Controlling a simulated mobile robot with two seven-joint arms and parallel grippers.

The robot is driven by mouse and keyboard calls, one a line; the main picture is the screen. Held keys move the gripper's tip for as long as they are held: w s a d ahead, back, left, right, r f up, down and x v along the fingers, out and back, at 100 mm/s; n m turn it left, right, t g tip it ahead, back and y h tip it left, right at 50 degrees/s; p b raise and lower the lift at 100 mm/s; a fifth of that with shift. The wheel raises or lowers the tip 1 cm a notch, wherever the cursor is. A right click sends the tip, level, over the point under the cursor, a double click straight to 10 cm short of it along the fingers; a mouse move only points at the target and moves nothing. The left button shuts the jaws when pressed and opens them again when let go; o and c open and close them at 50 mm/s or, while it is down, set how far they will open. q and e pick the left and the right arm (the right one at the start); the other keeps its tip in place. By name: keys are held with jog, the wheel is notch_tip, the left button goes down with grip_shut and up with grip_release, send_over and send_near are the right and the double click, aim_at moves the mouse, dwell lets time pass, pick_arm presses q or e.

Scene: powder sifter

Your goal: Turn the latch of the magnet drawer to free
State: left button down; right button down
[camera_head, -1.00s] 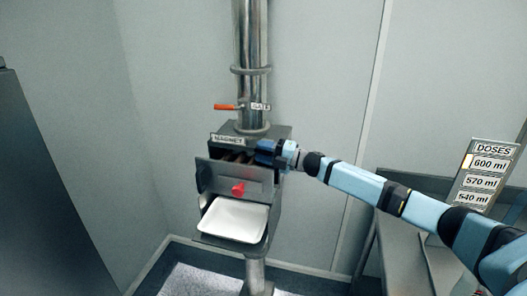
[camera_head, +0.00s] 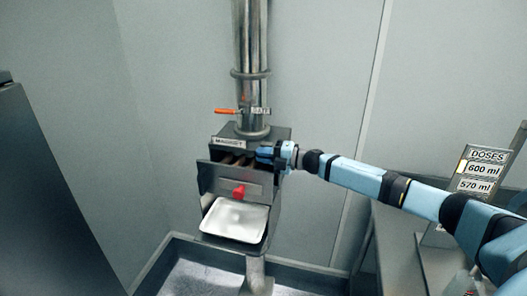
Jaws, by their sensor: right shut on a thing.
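The grey magnet drawer (camera_head: 211,181) stands out from the box labelled "MAGNET", with dark brownish bars in the gap behind its front. The red latch (camera_head: 239,191) is on the lower middle of the drawer front; its exact angle is too small to tell. My right gripper (camera_head: 263,154) is at the upper right of the drawer, behind its front, above and to the right of the red latch and apart from it. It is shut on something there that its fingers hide. My left gripper is not in view.
A white tray (camera_head: 233,221) sits below the drawer. A steel pipe (camera_head: 252,45) with an orange-handled valve (camera_head: 227,111) rises above the box. A grey table (camera_head: 402,232) with a "DOSES" sign (camera_head: 485,167) stands at the right. A dark cabinet (camera_head: 40,190) is at the left.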

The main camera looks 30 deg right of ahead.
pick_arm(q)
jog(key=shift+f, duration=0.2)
pick_arm(e)
jog(key=c, duration=1.2)
grip_release()
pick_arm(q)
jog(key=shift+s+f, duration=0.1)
pick_arm(e)
jog(key=shift+s, duration=0.1)
